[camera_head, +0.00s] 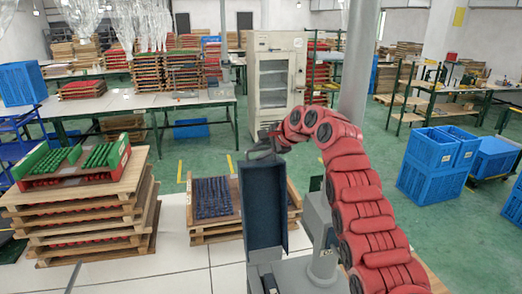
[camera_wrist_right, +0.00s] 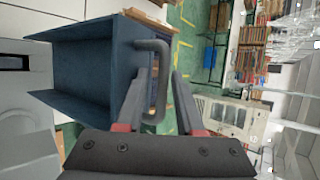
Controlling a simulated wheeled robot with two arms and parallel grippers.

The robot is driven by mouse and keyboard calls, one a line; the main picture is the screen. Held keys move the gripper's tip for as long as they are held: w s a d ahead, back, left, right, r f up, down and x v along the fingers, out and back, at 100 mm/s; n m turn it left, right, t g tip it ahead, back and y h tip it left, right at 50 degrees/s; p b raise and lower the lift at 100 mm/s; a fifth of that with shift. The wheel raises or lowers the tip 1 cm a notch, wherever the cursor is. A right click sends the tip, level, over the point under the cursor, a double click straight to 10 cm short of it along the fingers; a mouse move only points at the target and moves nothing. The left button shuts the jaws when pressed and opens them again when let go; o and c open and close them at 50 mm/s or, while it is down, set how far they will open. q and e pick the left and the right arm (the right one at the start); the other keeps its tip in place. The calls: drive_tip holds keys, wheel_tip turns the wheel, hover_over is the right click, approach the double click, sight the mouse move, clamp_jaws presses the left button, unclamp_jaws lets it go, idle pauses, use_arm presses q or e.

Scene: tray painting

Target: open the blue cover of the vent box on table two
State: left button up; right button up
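The dark blue cover (camera_head: 264,206) stands upright on the grey vent box (camera_head: 300,276) at the bottom middle of the head view, its hollow side facing me. In the right wrist view the cover (camera_wrist_right: 85,65) shows its side walls and a grey bent handle (camera_wrist_right: 161,75) on its outer face. My right gripper (camera_head: 268,146) is at the cover's top edge in the head view. In the wrist view my right gripper (camera_wrist_right: 162,80) has its fingers apart, one on each side of the handle. Whether a finger touches it I cannot tell. My left gripper is not in view.
A stack of wooden pallets (camera_head: 85,215) with green and red trays stands at the left. A pallet with a dark blue tray (camera_head: 213,198) lies behind the cover. Blue crates (camera_head: 432,165) are at the right. The green floor behind is partly free.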

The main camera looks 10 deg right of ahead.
drive_tip(key=shift+s, duration=0.1)
idle(0.4)
drive_tip(key=shift+d+r, duration=0.1)
drive_tip(key=b+v, duration=0.4)
drive_tip(key=v, duration=0.3)
drive_tip(key=shift+s, duration=0.25)
